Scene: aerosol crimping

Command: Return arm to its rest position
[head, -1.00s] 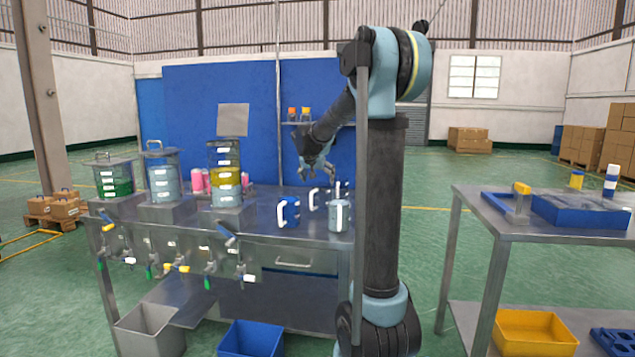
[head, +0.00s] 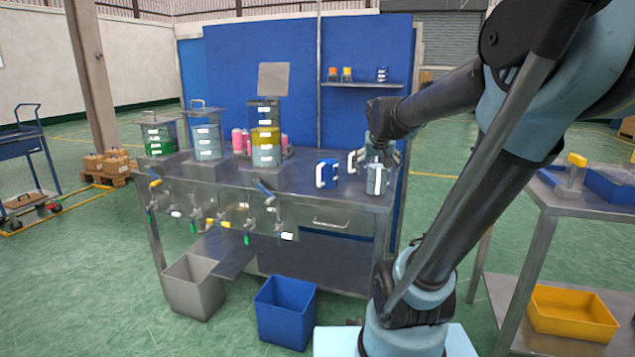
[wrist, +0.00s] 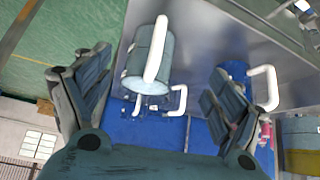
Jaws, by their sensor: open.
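My gripper (head: 385,152) is over the right end of the steel bench (head: 290,178) in the head view, at the end of my extended arm. In the wrist view its two fingers (wrist: 155,92) are spread apart. A grey mug (head: 377,181) with a white handle stands just below it near the bench's front edge. In the wrist view this grey mug (wrist: 140,68) shows between and beyond the fingers; I cannot tell whether they touch it. A blue mug (head: 327,174) with a white handle stands to its left. Another white handle (head: 352,162) shows behind, its mug partly hidden.
A back shelf (head: 362,85) holds small bottles and a dark mug (head: 383,74). Tanks and valves line the bench's left part. A blue bin (head: 285,312) and grey bin (head: 194,285) stand on the floor. A side table (head: 600,208) with a yellow crate (head: 571,313) is at right.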

